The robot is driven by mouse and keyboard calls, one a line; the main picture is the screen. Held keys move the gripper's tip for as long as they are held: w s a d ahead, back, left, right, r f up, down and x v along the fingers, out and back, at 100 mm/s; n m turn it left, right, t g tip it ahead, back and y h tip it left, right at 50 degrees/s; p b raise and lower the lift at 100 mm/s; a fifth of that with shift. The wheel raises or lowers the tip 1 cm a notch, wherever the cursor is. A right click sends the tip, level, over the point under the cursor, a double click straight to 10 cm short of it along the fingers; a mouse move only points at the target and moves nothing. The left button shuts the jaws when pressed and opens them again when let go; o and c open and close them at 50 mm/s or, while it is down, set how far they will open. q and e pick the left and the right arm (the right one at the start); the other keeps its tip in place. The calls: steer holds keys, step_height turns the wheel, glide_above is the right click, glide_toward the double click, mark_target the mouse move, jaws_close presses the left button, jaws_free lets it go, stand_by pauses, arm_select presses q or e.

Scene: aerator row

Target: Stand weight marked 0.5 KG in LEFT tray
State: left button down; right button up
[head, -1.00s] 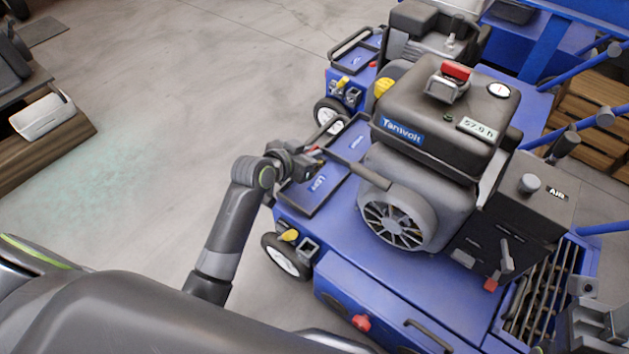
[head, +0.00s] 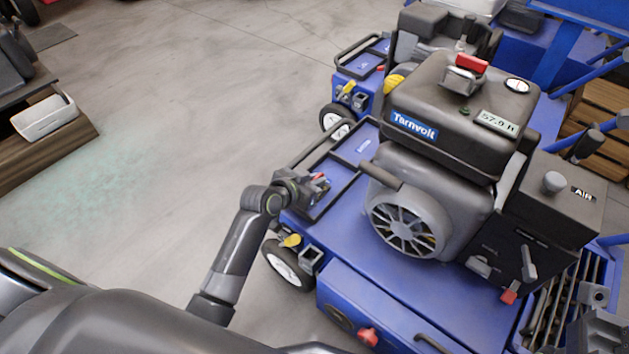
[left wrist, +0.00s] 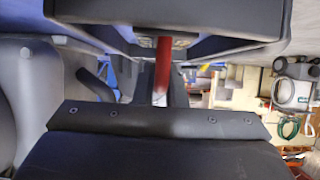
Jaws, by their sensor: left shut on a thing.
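The tray marked LEFT (head: 335,204) is a black-railed area on the near left of the blue deck. A second railed tray area with a white label lies just beyond it (head: 363,146). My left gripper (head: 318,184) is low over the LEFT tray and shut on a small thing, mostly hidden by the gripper. I take it for the weight, but no 0.5 KG marking is readable. A red part (left wrist: 162,65) shows between dark surfaces in the left wrist view. I cannot tell whether the held thing touches the tray floor. My right gripper is not in view.
A black Tarnvolt engine (head: 455,110) stands on the blue machine (head: 345,285), its grey fan housing (head: 408,225) right of the tray. A grey cylinder (head: 382,175) juts toward the trays. Another blue machine (head: 362,62) stands behind.

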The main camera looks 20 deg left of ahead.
arm_select(q)
steer(key=c, duration=1.9)
jaws_free()
steer(key=shift+f, duration=0.15)
steer(key=o, duration=0.4)
